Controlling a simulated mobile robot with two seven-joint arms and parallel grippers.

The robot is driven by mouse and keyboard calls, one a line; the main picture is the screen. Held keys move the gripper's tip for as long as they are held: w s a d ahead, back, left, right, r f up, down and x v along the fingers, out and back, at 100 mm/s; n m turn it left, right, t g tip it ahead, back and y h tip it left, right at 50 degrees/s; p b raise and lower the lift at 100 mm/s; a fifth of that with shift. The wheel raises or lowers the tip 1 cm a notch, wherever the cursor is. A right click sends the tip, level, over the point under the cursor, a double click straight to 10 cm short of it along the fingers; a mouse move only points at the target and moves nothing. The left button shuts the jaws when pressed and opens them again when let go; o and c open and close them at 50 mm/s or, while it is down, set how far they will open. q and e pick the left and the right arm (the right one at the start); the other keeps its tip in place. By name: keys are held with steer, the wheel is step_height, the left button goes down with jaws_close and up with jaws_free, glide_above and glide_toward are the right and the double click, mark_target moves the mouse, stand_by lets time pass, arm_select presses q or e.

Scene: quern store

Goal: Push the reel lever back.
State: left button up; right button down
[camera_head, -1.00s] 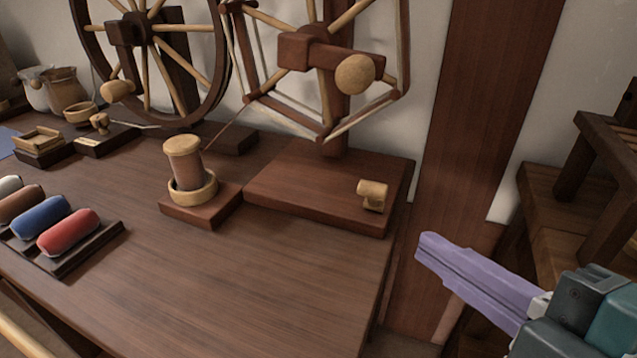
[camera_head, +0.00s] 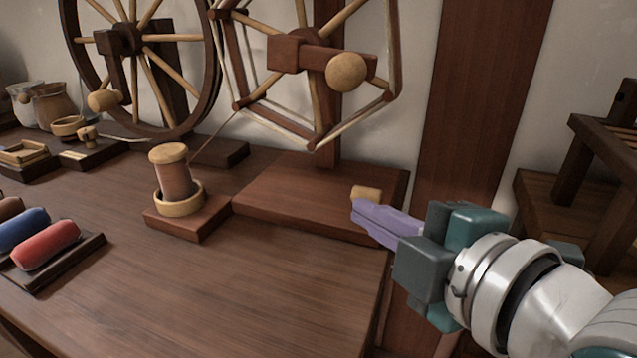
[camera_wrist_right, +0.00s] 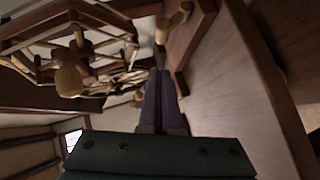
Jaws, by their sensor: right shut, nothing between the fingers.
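The reel lever (camera_head: 367,192) is a small pale wooden knob on the right front part of the reel's brown base (camera_head: 290,200). My right gripper (camera_head: 357,212), with purple fingers, is shut and empty. In the head view its fingertips overlap the lower part of the lever from the front; I cannot tell whether they touch it. In the right wrist view the closed fingers (camera_wrist_right: 161,74) point towards pale wooden parts by the base. The reel (camera_head: 300,55) stands above the base, with a round wooden knob (camera_head: 346,72) at its hub. My left gripper is out of view.
A bobbin (camera_head: 173,172) stands in a ring holder left of the base. Red and blue rolls (camera_head: 46,246) lie on a rack at the left. The table's front middle is clear. A dark post (camera_head: 470,110) and wooden stand (camera_head: 560,195) are at the right.

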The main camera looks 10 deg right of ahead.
mark_target(357, 191)
steer(key=w, duration=0.1)
steer(key=w+d+f+b, duration=0.1)
steer(key=w+d, duration=0.1)
steer(key=shift+w+f+b, duration=0.3)
steer(key=shift+w, duration=0.05)
steer(key=shift+w+d+r+p, duration=0.15)
steer(key=shift+r+p, duration=0.1)
steer(key=shift+p, duration=0.2)
